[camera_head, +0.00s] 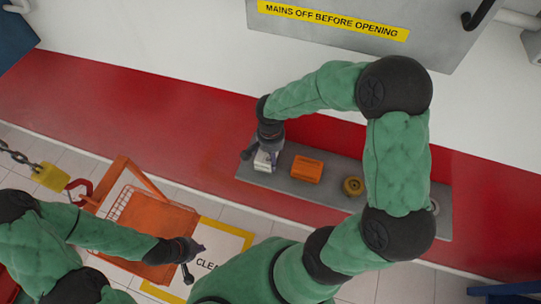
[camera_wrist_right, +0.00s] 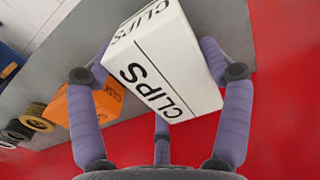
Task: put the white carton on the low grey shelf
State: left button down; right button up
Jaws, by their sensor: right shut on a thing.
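The white carton (camera_head: 264,161), marked "CLIPS" in the right wrist view (camera_wrist_right: 150,90), is between the fingers of my right gripper (camera_head: 266,148). The right gripper is shut on it. The carton is over the left end of the low grey shelf (camera_head: 330,188); I cannot tell whether its underside touches the shelf. The shelf also shows behind the carton in the right wrist view (camera_wrist_right: 60,50). My left gripper (camera_head: 192,262) is open and empty, beside the orange cart, well away from the carton.
An orange box (camera_head: 306,169) stands on the shelf just right of the carton, with a brass-coloured round part (camera_head: 353,186) further right. A red wall band runs behind. An orange cart (camera_head: 145,225) and a yellow-bordered floor sign (camera_head: 228,240) are lower left.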

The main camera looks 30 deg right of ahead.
jog(key=shift+w+f, duration=0.1)
jog(key=shift+f, duration=0.8)
jog(key=shift+f, duration=0.1)
jog(key=o, duration=1.4)
jog(key=shift+c, duration=0.2)
notch_tip(320, 180, up, 12)
jog(key=shift+r+b, duration=0.15)
jog(key=shift+b, duration=0.15)
